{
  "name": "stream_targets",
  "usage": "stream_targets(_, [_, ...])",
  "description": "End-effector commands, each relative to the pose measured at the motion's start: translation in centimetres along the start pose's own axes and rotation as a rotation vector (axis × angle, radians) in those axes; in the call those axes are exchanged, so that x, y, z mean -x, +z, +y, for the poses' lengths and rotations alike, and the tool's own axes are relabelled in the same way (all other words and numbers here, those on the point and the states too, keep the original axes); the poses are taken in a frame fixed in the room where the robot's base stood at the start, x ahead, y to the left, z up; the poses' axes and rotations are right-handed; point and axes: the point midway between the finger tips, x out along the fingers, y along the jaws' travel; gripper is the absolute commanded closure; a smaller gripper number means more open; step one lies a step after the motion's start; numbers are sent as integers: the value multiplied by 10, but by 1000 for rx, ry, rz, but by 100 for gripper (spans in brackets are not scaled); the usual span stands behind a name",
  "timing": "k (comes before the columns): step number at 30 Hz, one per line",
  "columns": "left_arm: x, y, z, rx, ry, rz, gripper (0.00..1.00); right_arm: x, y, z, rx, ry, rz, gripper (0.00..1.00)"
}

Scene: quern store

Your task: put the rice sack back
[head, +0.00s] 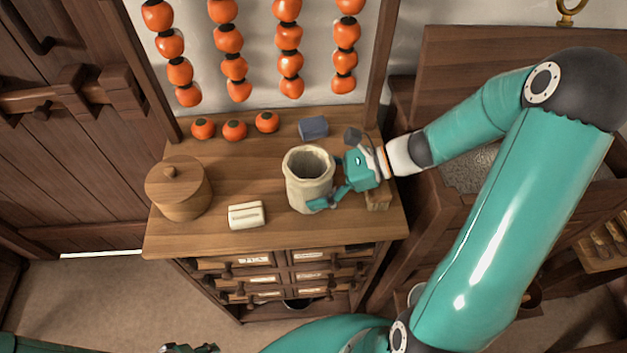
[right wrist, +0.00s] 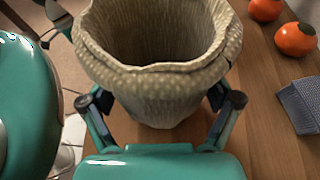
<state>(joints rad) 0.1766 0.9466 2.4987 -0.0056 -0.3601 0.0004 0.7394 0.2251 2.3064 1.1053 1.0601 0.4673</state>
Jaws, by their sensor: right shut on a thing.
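The rice sack (head: 308,181) is a pale, open-topped cloth sack with a rolled rim. It stands upright at the middle right of the wooden cabinet top (head: 270,220). My right gripper (head: 332,185) reaches it from the right and is shut on it, one finger on each side. The sack fills the middle of the right wrist view (right wrist: 160,85), its mouth facing up and its inside dark. I cannot tell whether its base touches the wood. My left gripper (head: 189,348) shows only in part at the bottom edge of the head view; its fingers are too cut off to read.
A round lidded wooden box (head: 179,190) and a cream block (head: 246,215) stand left of the sack. A blue-grey block (head: 313,128) and several persimmons (head: 234,131) lie behind. A wooden bin (head: 470,172) with pale grain is at the right. Strings of persimmons hang above.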

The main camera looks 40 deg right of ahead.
Motion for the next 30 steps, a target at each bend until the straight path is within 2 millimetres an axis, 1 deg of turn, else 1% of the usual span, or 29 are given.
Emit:
stream_targets(4, [-3,0,-1,0,0,0,64,-1,-3,0,0,0,-1,49])
stream_targets(5, [-3,0,-1,0,0,0,64,-1,-3,0,0,0,0,10])
stream_targets(6, [-2,0,-1,0,0,0,64,-1,-2,0,0,0,0,3])
stream_targets(7, [-2,0,-1,0,0,0,64,-1,-2,0,0,0,0,0])
stream_targets(16, [-2,0,-1,0,0,0,64,-1,-2,0,0,0,0,0])
stream_targets(20, [1,0,0,0,0,0,64,2,1,0,0,-1,0,0])
stream_targets(23, [-1,0,0,0,0,0,64,12,0,-1,1,-5,0,0])
stream_targets(26, [-2,0,-1,0,0,0,64,28,-1,-1,0,-5,2,0])
stream_targets(30, [-5,0,-2,0,0,0,64,56,-1,-2,2,-6,3,0])
